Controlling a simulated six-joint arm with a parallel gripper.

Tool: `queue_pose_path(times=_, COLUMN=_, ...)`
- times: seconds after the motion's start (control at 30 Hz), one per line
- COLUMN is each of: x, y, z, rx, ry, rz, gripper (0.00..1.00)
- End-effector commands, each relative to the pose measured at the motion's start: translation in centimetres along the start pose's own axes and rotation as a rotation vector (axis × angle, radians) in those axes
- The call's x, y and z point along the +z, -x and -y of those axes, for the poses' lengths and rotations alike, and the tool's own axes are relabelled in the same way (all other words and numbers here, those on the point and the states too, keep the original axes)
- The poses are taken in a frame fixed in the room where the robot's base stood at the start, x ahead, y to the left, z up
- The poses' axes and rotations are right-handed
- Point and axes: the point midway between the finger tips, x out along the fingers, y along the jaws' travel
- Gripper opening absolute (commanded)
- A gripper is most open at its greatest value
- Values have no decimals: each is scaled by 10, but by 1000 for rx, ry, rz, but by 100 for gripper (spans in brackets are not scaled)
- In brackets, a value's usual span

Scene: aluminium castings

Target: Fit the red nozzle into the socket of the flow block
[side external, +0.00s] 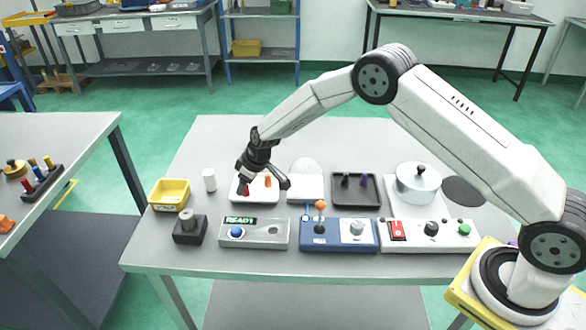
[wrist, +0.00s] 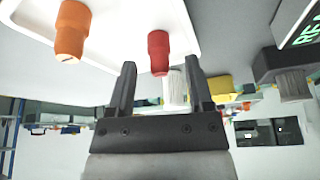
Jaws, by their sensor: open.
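The red nozzle (side external: 245,191) stands on a small white tray (side external: 236,197), next to an orange nozzle (side external: 268,182). My gripper (side external: 263,177) is open above the tray. In the wrist view the red nozzle (wrist: 159,52) shows between and beyond the open fingertips (wrist: 160,65), with nothing held. The orange nozzle (wrist: 72,32) is off to the left there. A dark square block with a grey round boss (side external: 188,230), apparently the flow block, sits at the front left of the table. It also shows in the wrist view (wrist: 282,62); its socket opening is not clear.
A white cylinder (side external: 209,180) and a yellow bin (side external: 170,194) stand left of the tray. A READY panel (side external: 254,233) and control boxes (side external: 338,235) line the front. A dark tray (side external: 356,204) and a lidded pot (side external: 418,184) are to the right.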

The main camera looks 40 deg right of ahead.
Motion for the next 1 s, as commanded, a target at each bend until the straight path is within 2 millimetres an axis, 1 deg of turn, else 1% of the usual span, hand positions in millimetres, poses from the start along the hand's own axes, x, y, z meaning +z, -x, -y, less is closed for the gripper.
queue_pose_path(times=0.27, x=0, y=0, z=0, rx=0, ry=0, rz=0, gripper=66)
queue_pose_path(times=0.3, x=0, y=0, z=0, rx=0, ry=0, rz=0, gripper=54)
queue_pose_path(times=0.37, x=0, y=0, z=0, rx=0, ry=0, rz=0, gripper=34)
queue_pose_path(times=0.4, x=0, y=0, z=0, rx=0, ry=0, rz=0, gripper=22)
queue_pose_path(times=0.47, x=0, y=0, z=0, rx=0, ry=0, rz=0, gripper=3)
queue_pose_path(times=0.5, x=0, y=0, z=0, rx=0, ry=0, rz=0, gripper=0)
queue_pose_path(times=1.0, x=-1, y=3, z=0, rx=0, ry=0, rz=0, gripper=0)
